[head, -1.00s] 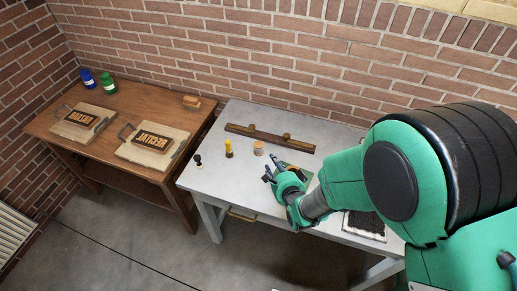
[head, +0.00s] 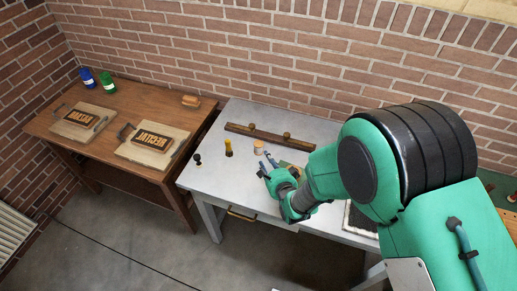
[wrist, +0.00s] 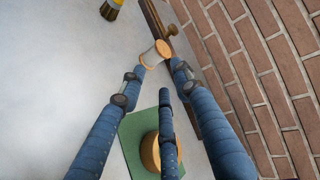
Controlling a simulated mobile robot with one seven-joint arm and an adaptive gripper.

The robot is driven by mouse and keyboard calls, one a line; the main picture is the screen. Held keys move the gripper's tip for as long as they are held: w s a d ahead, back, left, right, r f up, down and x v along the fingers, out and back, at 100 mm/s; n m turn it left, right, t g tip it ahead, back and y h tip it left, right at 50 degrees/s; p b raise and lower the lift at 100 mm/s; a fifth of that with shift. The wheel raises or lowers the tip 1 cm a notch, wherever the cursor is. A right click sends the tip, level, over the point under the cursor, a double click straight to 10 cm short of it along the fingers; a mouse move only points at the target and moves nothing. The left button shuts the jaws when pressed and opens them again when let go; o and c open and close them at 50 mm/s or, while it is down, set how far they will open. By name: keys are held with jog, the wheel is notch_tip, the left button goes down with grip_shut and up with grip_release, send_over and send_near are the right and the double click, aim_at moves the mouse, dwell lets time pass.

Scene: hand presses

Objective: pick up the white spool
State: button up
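The white spool (head: 258,147), a small pale cylinder with a wood-coloured end, is on the grey table in the head view. In the wrist view the spool (wrist: 152,56) lies just beyond my fingertips, between the lines of the two outer fingers. My gripper (head: 267,165) has blue fingers and is open and empty, just on the near side of the spool. In the wrist view my gripper (wrist: 157,76) shows its outer fingers spread apart and a third finger between them. Whether any fingertip touches the spool is unclear.
A long wooden bar with knobs (head: 265,138) lies behind the spool. A yellow-handled brush (head: 229,148) and a small dark-based piece (head: 197,159) stand to the left. A green mat (wrist: 130,140) with a round wooden thing (wrist: 150,152) is under my fingers. The brick wall (wrist: 275,80) is close behind.

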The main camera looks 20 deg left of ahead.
aim_at(260, 148)
jog(key=shift+x, duration=2.15)
jog(key=shift+w, duration=0.1)
jog(key=shift+b+x, duration=0.6)
jog(key=shift+x, duration=1.95)
grip_shut()
